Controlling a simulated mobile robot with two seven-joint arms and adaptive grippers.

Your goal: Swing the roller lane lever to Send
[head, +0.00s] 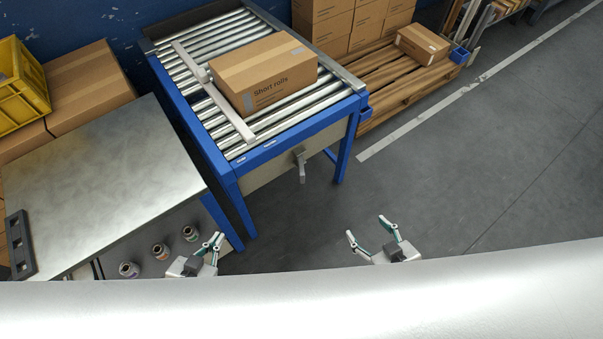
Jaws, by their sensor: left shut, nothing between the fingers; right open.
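The roller lane (213,68) is a blue-framed table with metal rollers at the upper middle. Its grey lever (301,167) hangs down from the front panel, below the blue front rail. Small pale labels sit on that rail, too small to read. A carton marked "Short rolls" (264,73) rests on the rollers, beside a pale metal bar (214,92). My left gripper (216,239) is shut and empty, below and left of the lever in the picture. My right gripper (366,226) is open and empty, below and right of the lever. Neither touches it.
A metal-topped table (105,185) stands at left, with several small spools (160,251) on a lower surface. A yellow crate (20,85) and cartons are behind it. A wooden pallet (393,85) with cartons stands behind right. The grey floor at right is clear.

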